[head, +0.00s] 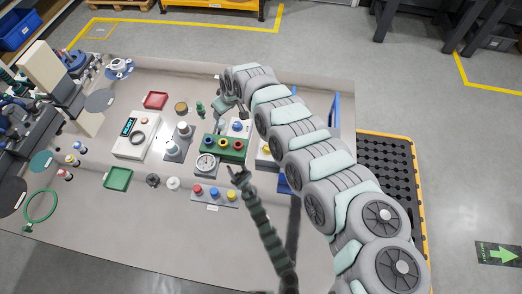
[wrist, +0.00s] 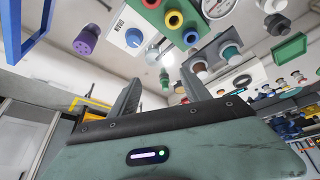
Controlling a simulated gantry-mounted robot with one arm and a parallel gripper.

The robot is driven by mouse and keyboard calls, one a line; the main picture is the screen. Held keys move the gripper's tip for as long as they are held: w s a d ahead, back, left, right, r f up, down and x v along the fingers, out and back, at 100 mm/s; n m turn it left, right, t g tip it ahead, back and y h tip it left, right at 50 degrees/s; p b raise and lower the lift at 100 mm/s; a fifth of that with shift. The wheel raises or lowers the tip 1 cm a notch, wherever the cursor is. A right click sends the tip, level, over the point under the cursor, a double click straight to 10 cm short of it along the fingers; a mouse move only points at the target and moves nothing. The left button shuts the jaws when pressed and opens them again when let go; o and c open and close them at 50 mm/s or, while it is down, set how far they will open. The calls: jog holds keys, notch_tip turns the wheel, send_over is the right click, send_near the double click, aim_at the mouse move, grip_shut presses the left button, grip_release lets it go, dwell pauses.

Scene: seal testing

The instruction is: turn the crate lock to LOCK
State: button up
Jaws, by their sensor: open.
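A small white panel with a blue round knob (head: 238,126) stands just behind the green block; it may be the crate lock. In the wrist view the blue knob (wrist: 133,37) sits on the white panel with dark lettering beside it, which I cannot read surely. The knob's setting cannot be told. My gripper (head: 232,110) hangs over the back middle of the table, close to the panel. In the wrist view its two fingers (wrist: 163,90) are spread apart with nothing between them. Blue frame parts (head: 336,112) show behind my arm, which hides much of that side.
The green block (head: 211,155) with coloured rings and a round gauge (head: 206,163) stand close by. A white device (head: 136,136) and a red tray (head: 155,100) lie to the left.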

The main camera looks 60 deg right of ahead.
aim_at(268, 146)
jog(key=s+d+f+g+y+b, duration=0.1)
jog(key=s+g, duration=0.1)
jog(key=s, duration=0.6)
jog(key=s+f+g+b, duration=0.1)
jog(key=s+f+g, duration=0.15)
jog(key=s, duration=0.65)
jog(key=f, duration=0.3)
jog(key=f+b, duration=0.1)
jog(key=f, duration=0.4)
jog(key=shift+d+f, duration=0.25)
jog(key=shift+f, duration=0.1)
jog(key=shift+d+f+b, duration=0.15)
jog(key=shift+f+b, duration=0.15)
jog(key=shift+f, duration=0.15)
jog(key=shift+c, duration=0.5)
grip_shut()
